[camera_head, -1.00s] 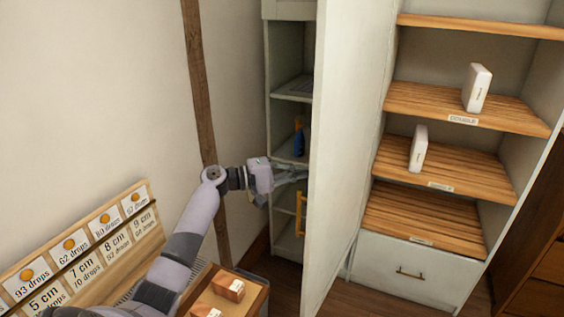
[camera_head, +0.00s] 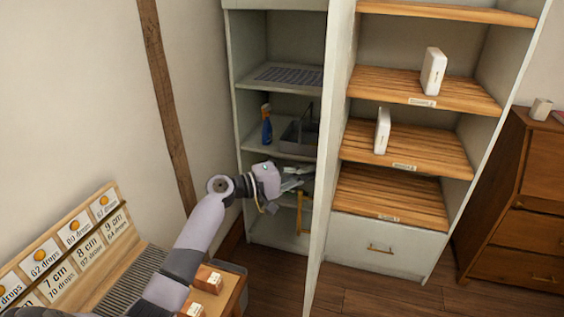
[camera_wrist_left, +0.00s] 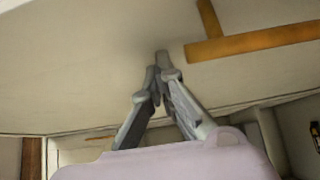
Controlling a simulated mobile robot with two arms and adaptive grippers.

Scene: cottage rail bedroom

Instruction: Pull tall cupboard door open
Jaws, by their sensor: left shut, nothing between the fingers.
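The tall cupboard (camera_head: 238,130) stands open in the head view, its shelves showing. Its pale door (camera_head: 335,110) is swung out and seen nearly edge-on. The door's yellow handle (camera_head: 299,213) is on the door's inner-left side, below my left gripper. My left gripper (camera_head: 308,178) is shut and empty, at the inner side of the door. In the left wrist view the shut fingertips (camera_wrist_left: 162,58) are close to or against the pale door panel (camera_wrist_left: 90,60), beside the orange-brown handle (camera_wrist_left: 250,42); contact cannot be told. My right gripper is not in view.
Inside the cupboard are a blue spray bottle (camera_head: 267,125) and a grey caddy (camera_head: 299,135). An open shelf unit (camera_head: 428,222) with white boxes stands to the right, then a brown dresser (camera_head: 511,240). A low wooden table with small blocks (camera_head: 207,278) is in front.

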